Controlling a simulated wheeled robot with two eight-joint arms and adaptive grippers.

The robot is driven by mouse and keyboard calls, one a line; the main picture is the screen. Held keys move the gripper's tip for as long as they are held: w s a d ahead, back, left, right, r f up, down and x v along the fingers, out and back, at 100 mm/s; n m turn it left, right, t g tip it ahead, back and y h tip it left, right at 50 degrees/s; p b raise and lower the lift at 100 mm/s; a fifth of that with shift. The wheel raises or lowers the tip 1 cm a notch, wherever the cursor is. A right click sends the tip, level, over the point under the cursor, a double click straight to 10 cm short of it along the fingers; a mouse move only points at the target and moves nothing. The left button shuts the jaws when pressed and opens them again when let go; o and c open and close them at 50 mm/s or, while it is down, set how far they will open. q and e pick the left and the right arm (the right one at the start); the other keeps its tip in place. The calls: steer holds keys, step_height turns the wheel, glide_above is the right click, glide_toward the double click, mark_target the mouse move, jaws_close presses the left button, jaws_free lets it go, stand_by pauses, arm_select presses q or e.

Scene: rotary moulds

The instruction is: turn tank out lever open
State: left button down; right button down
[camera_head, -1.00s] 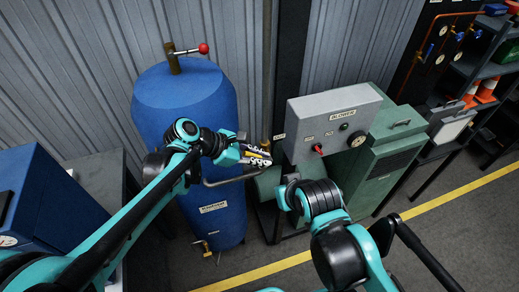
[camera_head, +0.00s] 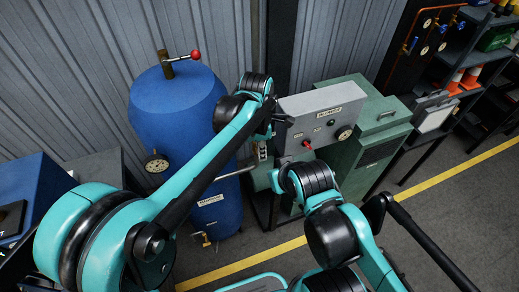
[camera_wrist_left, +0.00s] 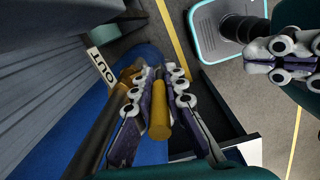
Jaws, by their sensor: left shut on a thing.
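In the left wrist view, a brass cylindrical handle (camera_wrist_left: 160,117) lies between the purple fingers of my left gripper (camera_wrist_left: 160,82), which is shut on it. A brass fitting (camera_wrist_left: 130,76) sits at its far end on a dark pipe, near a white plate reading OUT (camera_wrist_left: 101,67). In the head view my left gripper (camera_head: 262,152) is mostly hidden by its own arm, between the blue tank (camera_head: 172,115) and the grey control box. My right gripper (camera_wrist_left: 290,58) shows at the right of the wrist view; its jaw opening is unclear.
The tank carries a red-knobbed lever (camera_head: 195,54) on top, a gauge (camera_head: 156,163) and a low brass tap (camera_head: 205,239). The grey control box (camera_head: 318,105) stands against a green cabinet (camera_head: 378,125), close to my right arm. Floor (camera_head: 440,225) is open at front right.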

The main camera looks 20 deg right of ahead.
arm_select(q)
steer(key=shift+d+y, duration=0.15)
steer(key=shift+y, duration=0.25)
steer(key=c, duration=1.6)
jaws_free()
steer(key=shift+f, duration=0.1)
steer(key=shift+o, duration=0.2)
step_height(320, 180, up, 12)
steer(key=shift+d+r, duration=0.1)
